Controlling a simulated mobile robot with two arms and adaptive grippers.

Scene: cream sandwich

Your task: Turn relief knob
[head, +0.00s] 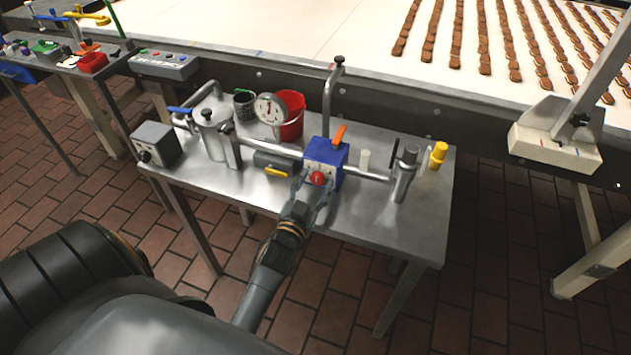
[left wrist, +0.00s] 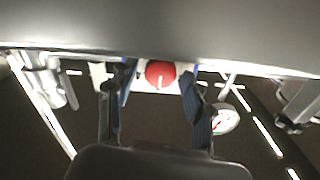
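The red relief knob (head: 317,178) is on the front of a blue box (head: 326,154) on the metal table's pipework. It also shows in the left wrist view (left wrist: 160,73), round, with a pale mark on its face. My left gripper (head: 313,188) reaches up to the front of the box, in line with the knob. In the left wrist view its two fingers (left wrist: 157,84) are spread, one on each side of the knob, with gaps between them and it. Their exact depth along the knob is unclear. My right gripper is not in view.
A pressure gauge (head: 271,109), a red bucket (head: 290,117) and a metal pot (head: 213,133) stand left of the box. An orange lever (head: 339,135) tops the box. A grey box (head: 156,144) is at the table's left end. The table's front right is bare.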

